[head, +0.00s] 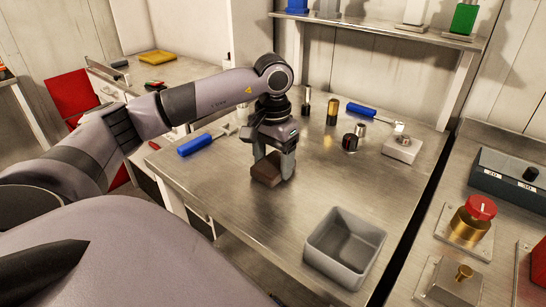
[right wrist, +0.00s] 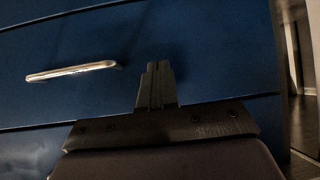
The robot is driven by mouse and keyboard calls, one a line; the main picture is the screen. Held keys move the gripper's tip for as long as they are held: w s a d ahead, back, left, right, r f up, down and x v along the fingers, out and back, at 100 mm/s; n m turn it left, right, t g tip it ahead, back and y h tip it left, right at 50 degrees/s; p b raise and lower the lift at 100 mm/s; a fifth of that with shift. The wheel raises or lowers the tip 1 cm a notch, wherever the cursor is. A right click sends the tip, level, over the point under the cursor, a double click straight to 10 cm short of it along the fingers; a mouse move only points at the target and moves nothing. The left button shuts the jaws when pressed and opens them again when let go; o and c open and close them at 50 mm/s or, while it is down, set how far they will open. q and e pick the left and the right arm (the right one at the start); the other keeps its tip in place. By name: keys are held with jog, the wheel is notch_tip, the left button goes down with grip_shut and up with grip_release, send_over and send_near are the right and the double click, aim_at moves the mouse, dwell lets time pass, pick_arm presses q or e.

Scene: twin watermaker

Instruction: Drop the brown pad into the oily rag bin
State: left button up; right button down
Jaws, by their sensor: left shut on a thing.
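The brown pad (head: 266,173) is a small dark brown block near the middle of the metal bench in the head view. My left gripper (head: 274,165) points down over it and is shut on it, with a finger on either side. The pad is at or just above the bench top; I cannot tell if it touches. A grey, square, open bin (head: 321,259) stands on the bench nearer to me and to the right, and looks empty. I see no label on it. My right gripper (right wrist: 157,87) shows in the right wrist view with its fingers together, empty.
A panel with a red knob (head: 481,207) is at right. Bench between pad and bin is clear. A blue drawer front (right wrist: 220,60) faces my right gripper.

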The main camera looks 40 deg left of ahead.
pick_arm(q)
jog(key=shift+f, duration=0.2)
jog(key=o, duration=1)
jog(key=shift+r, duration=0.1)
